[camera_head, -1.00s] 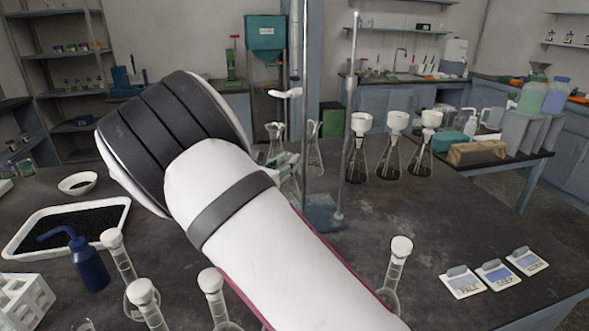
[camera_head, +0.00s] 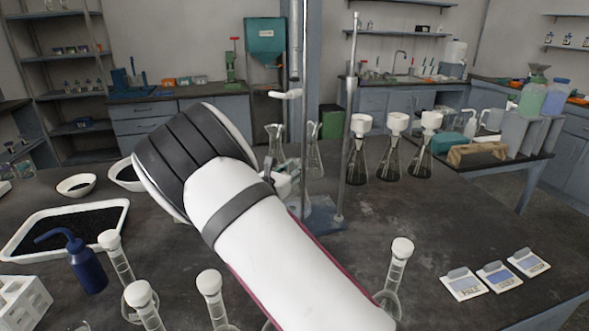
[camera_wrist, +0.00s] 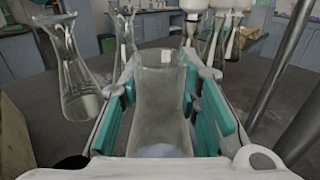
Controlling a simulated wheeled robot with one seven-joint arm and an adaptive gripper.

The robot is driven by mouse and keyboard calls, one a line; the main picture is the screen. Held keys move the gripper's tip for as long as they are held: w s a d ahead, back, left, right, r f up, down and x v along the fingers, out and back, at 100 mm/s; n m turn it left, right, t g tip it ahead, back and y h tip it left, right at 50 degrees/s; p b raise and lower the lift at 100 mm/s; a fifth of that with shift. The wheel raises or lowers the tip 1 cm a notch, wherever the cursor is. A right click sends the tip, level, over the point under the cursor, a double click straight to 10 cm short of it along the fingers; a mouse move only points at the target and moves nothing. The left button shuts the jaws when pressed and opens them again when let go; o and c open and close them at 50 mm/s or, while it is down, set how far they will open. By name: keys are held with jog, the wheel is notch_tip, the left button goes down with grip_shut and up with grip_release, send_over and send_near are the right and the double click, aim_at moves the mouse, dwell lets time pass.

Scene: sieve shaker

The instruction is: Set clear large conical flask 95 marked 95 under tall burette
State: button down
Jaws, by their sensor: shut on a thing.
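My gripper (camera_wrist: 160,105) is shut on a clear conical flask (camera_wrist: 157,85), with teal finger pads on both sides of it. The held flask looks upright, with a small pale patch near its top; I cannot read a number there. In the head view the arm hides most of the gripper (camera_head: 282,182) and I cannot make out the held flask. The tall burette (camera_head: 295,40) stands just beyond, with a white stopcock (camera_head: 285,94), above the blue-grey stand base (camera_head: 322,212). Two other clear flasks (camera_head: 274,148) (camera_head: 313,152) stand behind.
Several flasks with white funnels (camera_head: 360,150) stand right of a metal rod (camera_head: 350,115). Stoppered volumetric flasks (camera_head: 397,262) line the front. The right-centre bench is clear.

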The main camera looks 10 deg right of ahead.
jog(key=shift+f, duration=0.1)
jog(key=c, duration=1.2)
grip_release()
jog(key=shift+s+a, duration=0.2)
jog(key=shift+a, duration=0.05)
jog(key=v, duration=1.1)
jog(key=shift+s+p, duration=0.15)
jog(key=shift+p, duration=0.2)
jog(key=shift+a, duration=0.15)
